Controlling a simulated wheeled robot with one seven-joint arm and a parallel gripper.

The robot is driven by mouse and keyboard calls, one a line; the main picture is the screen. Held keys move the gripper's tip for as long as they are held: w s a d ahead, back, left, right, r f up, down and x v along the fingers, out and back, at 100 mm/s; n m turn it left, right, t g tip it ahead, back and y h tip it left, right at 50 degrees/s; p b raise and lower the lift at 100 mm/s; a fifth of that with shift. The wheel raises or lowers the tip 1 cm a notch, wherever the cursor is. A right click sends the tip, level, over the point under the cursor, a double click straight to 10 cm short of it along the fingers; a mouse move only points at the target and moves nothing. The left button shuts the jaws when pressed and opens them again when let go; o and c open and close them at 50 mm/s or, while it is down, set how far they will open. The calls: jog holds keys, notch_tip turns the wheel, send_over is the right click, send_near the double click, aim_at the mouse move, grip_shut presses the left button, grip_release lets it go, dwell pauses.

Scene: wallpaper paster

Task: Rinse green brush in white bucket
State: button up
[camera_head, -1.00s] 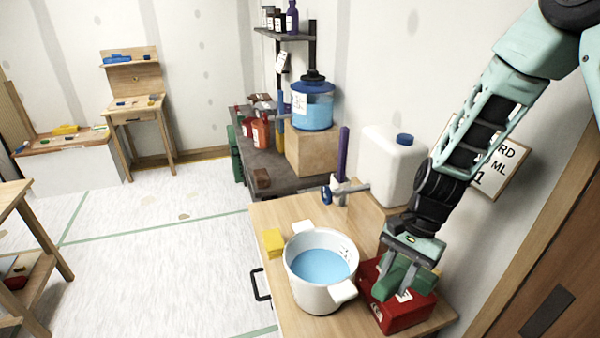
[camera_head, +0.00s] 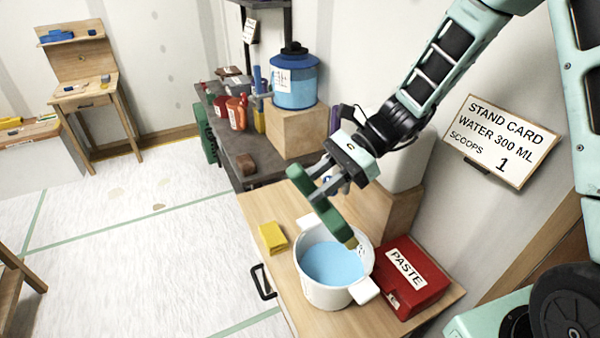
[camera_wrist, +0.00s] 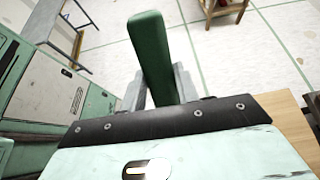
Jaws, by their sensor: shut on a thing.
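My gripper (camera_head: 338,184) is shut on the green brush (camera_head: 315,203), above the back right rim of the white bucket (camera_head: 318,293). The brush is tilted, its green handle up to the left and its tan tip down toward the right of the bucket. The tip appears over the bucket's back right rim; I cannot tell whether it touches. The bucket holds light blue water (camera_head: 332,262) and stands on the wooden table. In the wrist view the green brush handle (camera_wrist: 152,55) sticks out between the fingers, with its lower end hidden.
A red paste box (camera_head: 410,277) stands right of the bucket and a yellow sponge (camera_head: 272,237) to its left. A white jug (camera_head: 408,165) is behind the arm. A blue-water dispenser (camera_head: 295,80) and a stand card (camera_head: 500,140) are at the back.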

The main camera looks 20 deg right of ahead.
notch_tip(320, 180, down, 13)
jog(key=b, duration=1)
jog(key=shift+f, duration=0.15)
jog(key=shift+f, duration=0.65)
jog(key=shift+f, duration=0.7)
jog(key=shift+f, duration=0.15)
jog(key=shift+a, duration=0.1)
dwell(0.4)
